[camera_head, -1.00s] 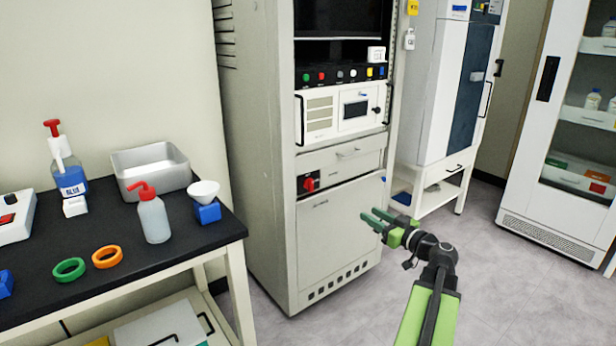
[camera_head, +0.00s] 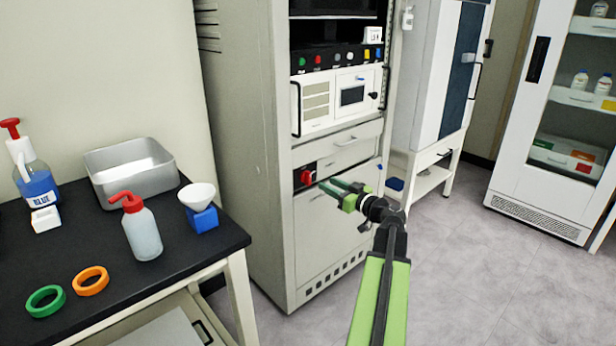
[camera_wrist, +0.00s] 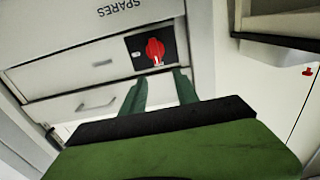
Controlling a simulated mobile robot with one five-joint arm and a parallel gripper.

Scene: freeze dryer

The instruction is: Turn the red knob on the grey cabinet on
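The grey cabinet (camera_head: 245,150) stands upright in the middle of the head view. Its red knob (camera_head: 305,177) sits on a small black plate at the left of the front, below a drawer. The red knob also shows in the wrist view (camera_wrist: 155,52), just beyond my fingertips. My gripper (camera_head: 335,187) is just right of and slightly below the knob, with a gap between them. In the wrist view my gripper (camera_wrist: 160,78) has its two green fingers apart with nothing between them, pointing toward the knob.
A black-topped bench (camera_head: 190,252) at the left holds a wash bottle (camera_head: 142,232), a metal tray (camera_head: 108,181), a blue-labelled bottle (camera_head: 38,186), a funnel (camera_head: 198,196) and two tape rings. A white glass-door cabinet (camera_head: 520,130) stands at the right. The floor in front is clear.

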